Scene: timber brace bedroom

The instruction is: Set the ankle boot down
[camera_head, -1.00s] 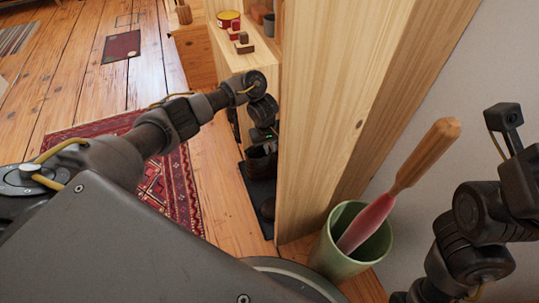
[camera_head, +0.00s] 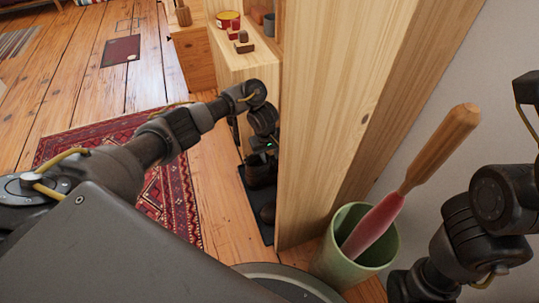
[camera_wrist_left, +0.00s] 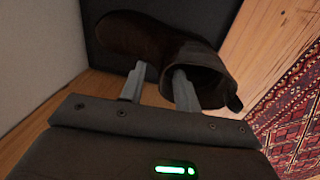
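The ankle boot (camera_wrist_left: 140,38) is dark brown and rests on a dark mat (camera_wrist_left: 105,62) in the left wrist view, its toe toward the upper left and its opening facing down-right. My left gripper (camera_wrist_left: 160,85) is at the boot's shaft. Its two fingers stand apart, one inside the boot's opening and the other outside, with a gap between them. In the head view the boot (camera_head: 261,174) is partly hidden under my left gripper (camera_head: 258,160), beside the wooden panel. My right gripper is out of view; only my right arm shows.
A tall wooden panel (camera_head: 325,120) stands right of the mat. A green cup (camera_head: 350,255) holds a wooden-handled tool (camera_head: 410,190). A red patterned rug (camera_head: 175,200) lies to the left. A shelf (camera_head: 240,65) holds small items.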

